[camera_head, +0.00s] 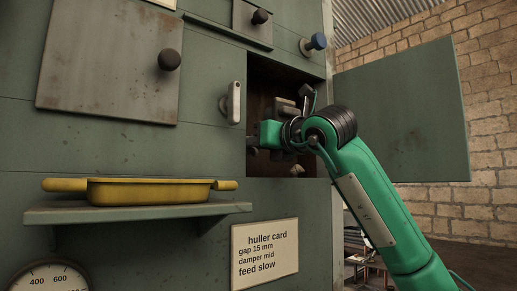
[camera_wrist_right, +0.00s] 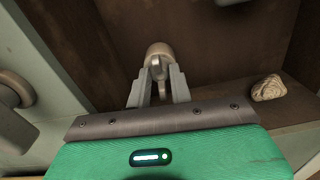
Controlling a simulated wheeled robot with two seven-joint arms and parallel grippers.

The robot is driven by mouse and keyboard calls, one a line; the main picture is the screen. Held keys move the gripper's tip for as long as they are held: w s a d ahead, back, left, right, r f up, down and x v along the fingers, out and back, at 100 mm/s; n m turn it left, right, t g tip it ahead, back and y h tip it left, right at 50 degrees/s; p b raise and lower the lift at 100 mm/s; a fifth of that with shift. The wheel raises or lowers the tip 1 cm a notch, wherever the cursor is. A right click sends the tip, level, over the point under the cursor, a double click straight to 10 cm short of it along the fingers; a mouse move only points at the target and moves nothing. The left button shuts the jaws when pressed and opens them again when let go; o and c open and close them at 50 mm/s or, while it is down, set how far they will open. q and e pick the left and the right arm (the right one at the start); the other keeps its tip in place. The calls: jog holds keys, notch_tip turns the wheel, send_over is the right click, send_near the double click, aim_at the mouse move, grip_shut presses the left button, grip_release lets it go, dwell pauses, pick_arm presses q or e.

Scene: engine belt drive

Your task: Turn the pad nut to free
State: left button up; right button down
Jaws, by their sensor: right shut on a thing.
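My right gripper (camera_wrist_right: 158,88) reaches into the open compartment. In the right wrist view its two grey fingers are closed together at a rounded tan-brown knob, which looks like the pad nut (camera_wrist_right: 159,50). The fingers overlap the lower part of the nut, and a small metal piece shows between them. In the head view the green hand (camera_head: 270,134) is inside the opening, and its fingers and the nut are hard to make out. How far the nut has turned cannot be seen. My left gripper is not in view.
The compartment's door (camera_head: 408,115) stands open at right. A pale crumpled lump (camera_wrist_right: 268,88) lies on the compartment floor, right of the fingers. A pale handle (camera_head: 234,102) stands left of the opening. A yellow tray (camera_head: 150,192) sits on a shelf (camera_head: 120,213) at left.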

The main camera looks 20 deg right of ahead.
jog(key=shift+n, duration=0.6)
jog(key=c, duration=1.3)
grip_release()
jog(key=shift+w, duration=0.1)
jog(key=shift+o, duration=0.2)
jog(key=b+v, duration=0.6)
jog(key=v, duration=0.7)
jog(key=shift+s, duration=0.4)
